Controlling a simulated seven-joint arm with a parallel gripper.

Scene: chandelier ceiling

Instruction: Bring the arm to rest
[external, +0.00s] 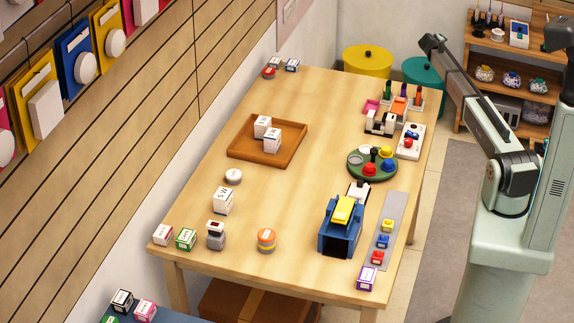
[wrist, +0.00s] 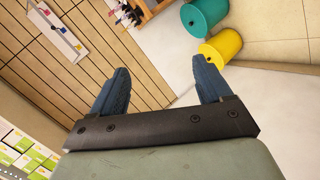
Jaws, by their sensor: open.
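My gripper (wrist: 161,78) shows in the wrist view with its two dark blue fingers spread wide apart. Nothing is between them but the slatted wall and pale wall behind. In the external view my arm stands at the right, beyond the table's right edge, with a dark link raised up and to the left. I cannot make out the fingers clearly in that view. My arm is apart from the table and touches nothing on it.
The wooden table (external: 310,200) holds a wooden tray (external: 240,151), a green round tray (external: 355,172), a blue holder (external: 327,238) and several small boxes. A yellow bin (external: 367,62) and a teal bin (external: 422,72) stand behind it. A shelf (external: 490,45) stands at the back right.

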